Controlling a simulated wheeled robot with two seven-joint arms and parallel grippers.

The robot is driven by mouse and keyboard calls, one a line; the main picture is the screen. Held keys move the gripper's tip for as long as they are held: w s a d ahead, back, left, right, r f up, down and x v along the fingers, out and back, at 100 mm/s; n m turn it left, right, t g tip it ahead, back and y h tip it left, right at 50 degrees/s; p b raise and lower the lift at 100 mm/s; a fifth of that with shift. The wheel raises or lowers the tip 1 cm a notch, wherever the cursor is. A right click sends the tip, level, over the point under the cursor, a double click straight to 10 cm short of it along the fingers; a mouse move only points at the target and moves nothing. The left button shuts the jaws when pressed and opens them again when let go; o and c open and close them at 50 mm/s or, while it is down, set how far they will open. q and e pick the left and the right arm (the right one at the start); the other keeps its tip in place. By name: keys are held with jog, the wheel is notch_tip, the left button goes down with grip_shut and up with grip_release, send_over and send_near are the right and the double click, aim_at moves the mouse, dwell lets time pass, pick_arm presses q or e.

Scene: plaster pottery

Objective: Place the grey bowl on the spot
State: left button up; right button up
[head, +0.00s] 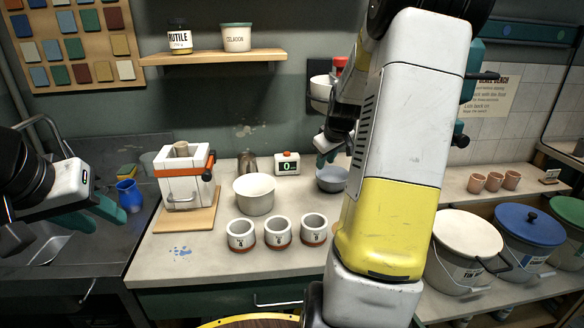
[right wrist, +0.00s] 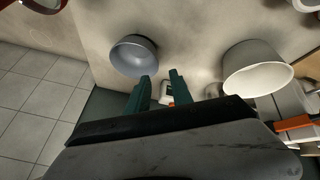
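The grey bowl (head: 331,181) stands upright on the counter, partly covered by my right arm in the head view. In the right wrist view the grey bowl (right wrist: 134,57) lies just beyond the left fingertip. My right gripper (right wrist: 162,80) has its two teal fingers apart with nothing held between them. In the head view my right gripper (head: 326,158) is just above and behind the bowl. A blue paint mark (head: 180,251) is on the counter's front left; I cannot tell if it is the spot. My left gripper (head: 108,213) hangs over the sink side, its finger gap unclear.
A larger white bowl (head: 254,195) stands left of the grey bowl. Several numbered cups (head: 278,232) line the counter's front. A white press-like box (head: 184,178) on a wooden board, a blue cup (head: 129,196) and a small timer (head: 287,163) are also near.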

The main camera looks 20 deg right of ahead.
jog(key=s+a+r+m+y, duration=0.1)
jog(key=s+a+r, duration=0.4)
jog(key=a, duration=0.2)
jog(key=s+a+r, duration=0.5)
jog(key=s+a, duration=0.1)
jog(key=a, duration=0.2)
jog(key=s+a+r+y, duration=0.1)
jog(key=s+a, duration=0.3)
jog(key=s, duration=0.3)
jog(key=s+a+m+y, duration=0.1)
jog(key=s+a, duration=0.4)
jog(key=s, duration=0.2)
jog(key=shift+s+r+m, duration=0.3)
jog(key=shift+s+r, duration=0.05)
jog(key=shift+r, duration=0.05)
jog(key=shift+d, duration=0.1)
